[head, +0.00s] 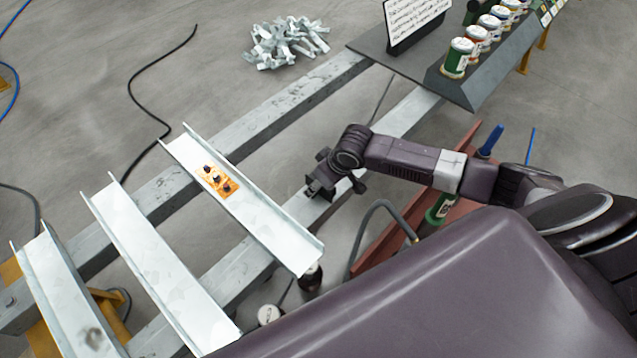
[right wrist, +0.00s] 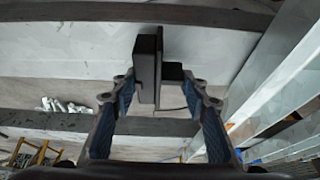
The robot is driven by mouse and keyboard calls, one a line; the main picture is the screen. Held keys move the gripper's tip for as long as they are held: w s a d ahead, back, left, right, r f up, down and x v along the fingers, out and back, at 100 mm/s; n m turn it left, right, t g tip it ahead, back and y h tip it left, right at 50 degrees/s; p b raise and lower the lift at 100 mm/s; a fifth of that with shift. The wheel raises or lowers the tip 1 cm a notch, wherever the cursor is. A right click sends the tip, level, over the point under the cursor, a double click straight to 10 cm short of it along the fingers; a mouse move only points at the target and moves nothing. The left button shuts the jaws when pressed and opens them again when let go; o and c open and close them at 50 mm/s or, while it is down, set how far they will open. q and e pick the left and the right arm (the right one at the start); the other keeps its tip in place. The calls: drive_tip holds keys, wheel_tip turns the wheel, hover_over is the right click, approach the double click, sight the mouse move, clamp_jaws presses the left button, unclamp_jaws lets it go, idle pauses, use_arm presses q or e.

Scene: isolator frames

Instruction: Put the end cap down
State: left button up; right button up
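My right gripper (head: 325,180) reaches in from the right in the head view, just right of the nearest metal channel. In the right wrist view, my right gripper's blue-padded fingers (right wrist: 160,80) are closed on a dark, blocky part with a thin upright plate, which I take for the end cap (right wrist: 146,70). The end cap sits between the fingertips, with pale and grey surfaces behind it. In the head view it is too small and dark to tell apart from the gripper. My left gripper is not in view.
A channel (head: 265,215) carries an orange plate (head: 222,182) with dark knobs. Two more channels (head: 150,255) (head: 62,290) lie left across grey beams (head: 270,115). A dark shelf (head: 480,80) holds several cans. Metal pieces (head: 285,42) lie on the floor. A grey hose (head: 365,225) curves nearby.

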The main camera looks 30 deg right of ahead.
drive_tip(key=o, duration=0.4)
drive_tip(key=shift+o, duration=0.2)
drive_tip(key=v, duration=1.2)
drive_tip(key=shift+r, duration=0.2)
drive_tip(key=shift+f, duration=0.1)
